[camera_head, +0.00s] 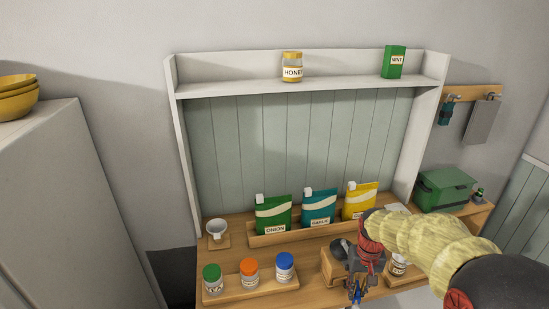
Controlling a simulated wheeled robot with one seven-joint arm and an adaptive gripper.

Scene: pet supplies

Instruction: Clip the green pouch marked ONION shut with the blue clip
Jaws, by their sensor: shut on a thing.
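The green pouch marked ONION (274,216) stands upright in the wooden rack at the back of the counter, leftmost of three pouches. A small white piece shows at its top left corner. My gripper (356,284) points down over the front of the counter, right of and nearer than the green pouch, well apart from it. It is shut on the blue clip (357,294), which shows as a small blue shape under the fingers. The fingers partly hide the clip, and its jaws are too small to make out.
A teal pouch (319,207) and a yellow pouch (359,201) stand right of the green one. Several lidded jars stand in a front tray (239,293). A white cup (217,229) is at left. My arm covers the right front counter. A green box (445,189) stands beyond.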

